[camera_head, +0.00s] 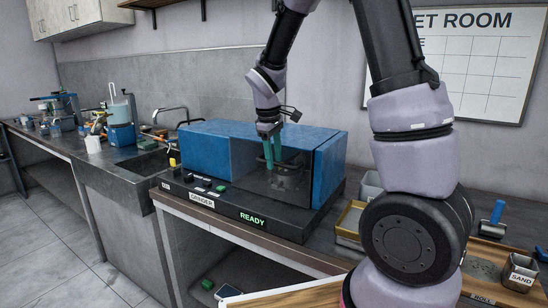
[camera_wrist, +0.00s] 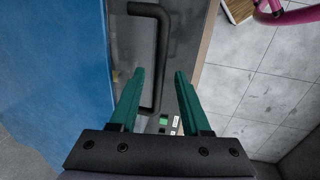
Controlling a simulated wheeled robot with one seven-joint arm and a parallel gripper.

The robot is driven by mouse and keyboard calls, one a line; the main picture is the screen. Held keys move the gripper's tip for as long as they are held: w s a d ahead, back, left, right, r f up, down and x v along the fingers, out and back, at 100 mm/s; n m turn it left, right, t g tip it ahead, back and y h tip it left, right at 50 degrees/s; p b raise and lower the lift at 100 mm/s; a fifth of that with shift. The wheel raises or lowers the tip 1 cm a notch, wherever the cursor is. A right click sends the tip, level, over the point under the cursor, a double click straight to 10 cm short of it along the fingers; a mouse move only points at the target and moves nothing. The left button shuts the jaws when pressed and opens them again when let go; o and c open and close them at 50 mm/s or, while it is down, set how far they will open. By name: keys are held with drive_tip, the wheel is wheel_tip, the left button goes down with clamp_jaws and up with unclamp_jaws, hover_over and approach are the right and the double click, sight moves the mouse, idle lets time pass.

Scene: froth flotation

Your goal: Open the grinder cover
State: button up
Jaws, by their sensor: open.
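The grinder (camera_head: 205,150) is a blue box on a black base with a lit READY display (camera_head: 252,218). Its cover (camera_head: 245,165) is a dark, see-through front panel and looks closed. My gripper (camera_head: 272,155) is in front of this panel, with its teal fingers open. In the wrist view, a black bar handle (camera_wrist: 162,50) runs between the two open fingertips of my gripper (camera_wrist: 159,72). The left finger hides part of the handle's lower end. I cannot tell whether the fingers touch the handle.
Buttons (camera_head: 205,182) line the base front. A sink (camera_head: 143,164) and several bottles and tools are on the left counter. A tray (camera_head: 350,222), a roller (camera_head: 494,218) and a sand container (camera_head: 520,272) are at right. The tiled floor (camera_head: 70,255) is clear.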

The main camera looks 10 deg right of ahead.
clamp_jaws()
drive_tip(key=shift+r, duration=0.1)
idle(1.3)
